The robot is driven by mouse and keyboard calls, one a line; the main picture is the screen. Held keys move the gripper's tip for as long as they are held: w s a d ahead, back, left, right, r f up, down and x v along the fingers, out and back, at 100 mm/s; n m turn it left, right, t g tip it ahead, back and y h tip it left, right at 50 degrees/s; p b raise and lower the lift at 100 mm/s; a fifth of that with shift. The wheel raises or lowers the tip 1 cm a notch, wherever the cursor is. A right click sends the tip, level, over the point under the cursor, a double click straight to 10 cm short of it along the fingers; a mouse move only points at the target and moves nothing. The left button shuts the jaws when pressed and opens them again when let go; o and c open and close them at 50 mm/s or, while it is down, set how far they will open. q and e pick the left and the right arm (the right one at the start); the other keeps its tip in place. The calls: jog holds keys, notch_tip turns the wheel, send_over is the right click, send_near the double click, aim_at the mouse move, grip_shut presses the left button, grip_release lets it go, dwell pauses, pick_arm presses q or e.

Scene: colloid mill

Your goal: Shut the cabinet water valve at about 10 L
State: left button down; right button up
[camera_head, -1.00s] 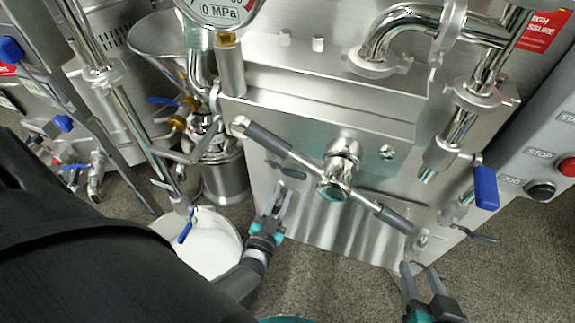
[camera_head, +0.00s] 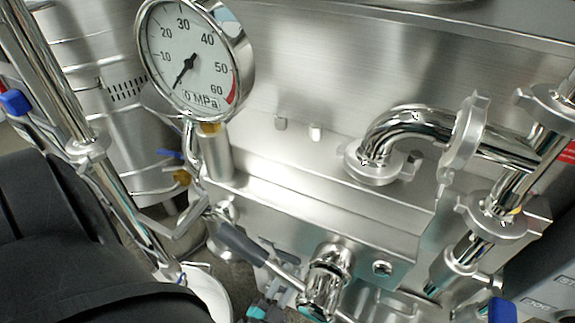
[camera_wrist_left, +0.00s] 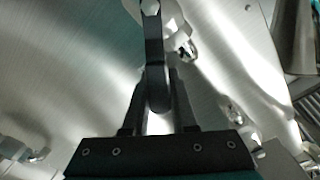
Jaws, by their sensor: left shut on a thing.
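In the left wrist view a dark lever handle (camera_wrist_left: 154,50) hangs from a bright nut on a steel panel. I take it for the cabinet water valve's handle, though no label shows. My left gripper (camera_wrist_left: 158,85) is shut on this lever, one finger on each side. In the head view the left gripper (camera_head: 280,290) is at the bottom edge, below the grey-gripped crossbar, and its lever is hard to make out there. My right gripper is not in view. No litre reading shows.
A round pressure gauge (camera_head: 187,58) marked MPa stands at upper left, its needle near zero. A crossbar with a grey grip (camera_head: 243,243) and steel hub (camera_head: 325,275) lies close to the left gripper. A white bucket (camera_head: 208,292) shows partly at lower left. Steel pipes (camera_head: 405,125) are at right.

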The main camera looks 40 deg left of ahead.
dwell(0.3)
pick_arm(q)
jog(key=c, duration=0.7)
grip_release()
